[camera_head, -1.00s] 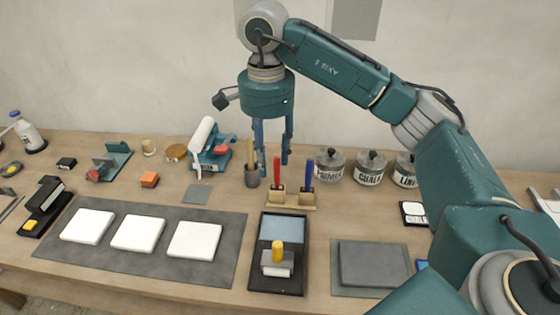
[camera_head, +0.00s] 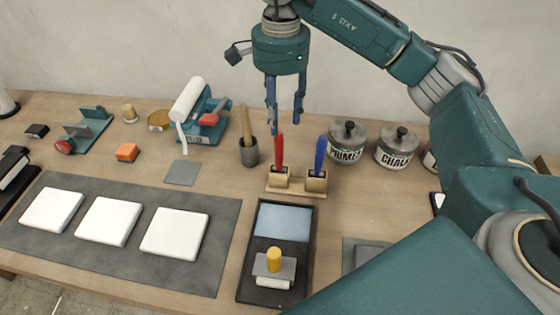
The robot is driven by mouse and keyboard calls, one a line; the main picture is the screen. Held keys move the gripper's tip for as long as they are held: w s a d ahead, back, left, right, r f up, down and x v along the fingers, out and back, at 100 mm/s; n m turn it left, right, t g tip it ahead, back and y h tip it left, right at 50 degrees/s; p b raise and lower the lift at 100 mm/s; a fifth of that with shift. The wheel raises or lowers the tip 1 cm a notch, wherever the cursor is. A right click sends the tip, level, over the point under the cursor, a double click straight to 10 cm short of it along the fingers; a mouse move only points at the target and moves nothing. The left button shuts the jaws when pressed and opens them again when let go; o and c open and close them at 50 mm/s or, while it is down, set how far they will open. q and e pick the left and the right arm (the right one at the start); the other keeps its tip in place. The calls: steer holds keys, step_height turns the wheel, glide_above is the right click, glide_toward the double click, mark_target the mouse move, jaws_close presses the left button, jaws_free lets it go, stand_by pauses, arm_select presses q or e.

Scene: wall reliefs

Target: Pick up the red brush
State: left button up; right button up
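The red brush (camera_head: 279,150) stands upright in the left block of a small wooden holder (camera_head: 296,193), handle up. A blue brush (camera_head: 320,155) stands in the right block of the same holder. Both brush heads are hidden in the blocks. My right gripper (camera_head: 284,128) points down with its blue fingers apart, open and empty. In the picture its fingertips lie at the top of the red handle, with one finger to each side. I cannot tell whether the handle top is between the fingers or in front of them. My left gripper is not in view.
The primer jar (camera_head: 346,142) and chalk jar (camera_head: 396,148) stand to the right. A black tray (camera_head: 246,278) lies in front; white tiles (camera_head: 175,232) lie on a grey mat at left.

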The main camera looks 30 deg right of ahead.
mark_target(280, 133)
step_height(280, 133, down, 5)
steer(key=shift+r+p, duration=0.1)
steer(key=shift+p, duration=0.2)
steer(key=shift+f+p, duration=0.4)
steer(key=shift+f, duration=0.2)
steer(key=f, duration=0.1)
steer(key=f+p, duration=0.1)
steer(key=f, duration=0.1)
steer(key=shift+w+f+p, duration=0.25)
steer(key=shift+f+p, duration=0.15)
steer(key=shift+f, duration=0.35)
steer(key=shift+c, duration=0.2)
jaws_close()
